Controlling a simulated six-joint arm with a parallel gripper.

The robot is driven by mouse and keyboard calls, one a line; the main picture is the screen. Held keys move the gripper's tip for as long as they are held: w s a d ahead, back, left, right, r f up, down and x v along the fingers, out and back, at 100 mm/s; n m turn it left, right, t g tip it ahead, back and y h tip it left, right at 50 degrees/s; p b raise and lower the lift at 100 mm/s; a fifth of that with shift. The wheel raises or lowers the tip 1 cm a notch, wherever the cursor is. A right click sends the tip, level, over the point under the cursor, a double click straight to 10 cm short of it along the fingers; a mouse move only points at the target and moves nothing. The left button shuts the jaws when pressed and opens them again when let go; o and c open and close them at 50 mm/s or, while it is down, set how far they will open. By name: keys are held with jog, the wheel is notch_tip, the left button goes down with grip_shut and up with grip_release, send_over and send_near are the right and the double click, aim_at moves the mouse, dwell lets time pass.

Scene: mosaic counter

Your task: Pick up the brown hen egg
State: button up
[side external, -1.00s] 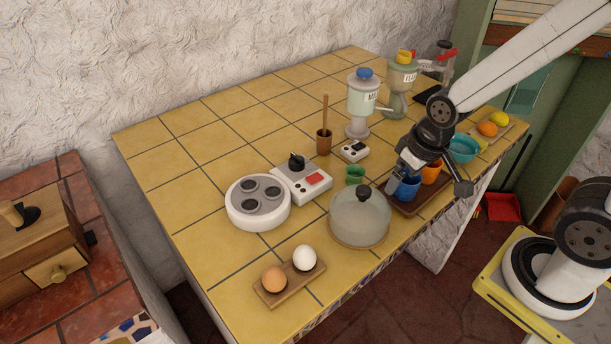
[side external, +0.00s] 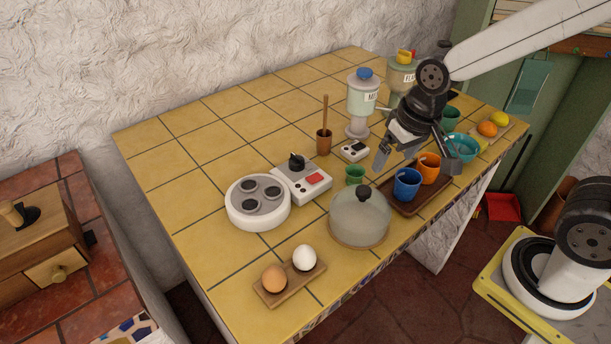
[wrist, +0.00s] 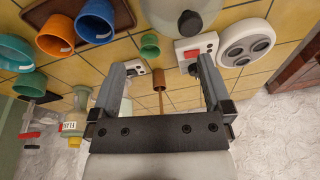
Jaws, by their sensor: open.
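The brown hen egg (side external: 273,278) sits in a small wooden holder (side external: 290,285) at the near left corner of the counter. A white egg (side external: 305,258) sits beside it in the same holder. My gripper (side external: 413,168) is open and empty above the cups on the right part of the counter, well to the right of the eggs. In the wrist view my two fingers (wrist: 162,72) stand wide apart with nothing held between them. The eggs do not show in the wrist view.
A glass dome (side external: 360,218) stands between my gripper and the eggs. A blue cup (side external: 407,185) and an orange cup (side external: 429,168) stand on a brown tray (side external: 408,209). A round white egg cooker-like device (side external: 258,224) lies left.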

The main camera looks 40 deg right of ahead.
jog(key=w+a+m+g+y, duration=0.1)
jog(key=w+a+m, duration=0.3)
jog(key=a+m, duration=0.55)
jog(key=m+g, duration=0.2)
jog(key=m, duration=0.2)
send_near(274, 268)
jog(key=f, duration=0.3)
jog(key=shift+s+a+f+m, duration=0.2)
jog(key=shift+s+f+m, duration=0.05)
jog(key=shift+s+f, duration=0.15)
jog(key=shift+w+f, duration=0.1)
jog(key=shift+f, duration=0.25)
jog(key=shift+f, duration=0.1)
jog(key=shift+a+f, duration=0.15)
jog(key=shift+f, duration=1.05)
jog(key=shift+a+f, duration=0.15)
jog(key=shift+f, duration=1.15)
jog(key=shift+a+f, duration=0.15)
jog(key=shift+f, duration=1.1)
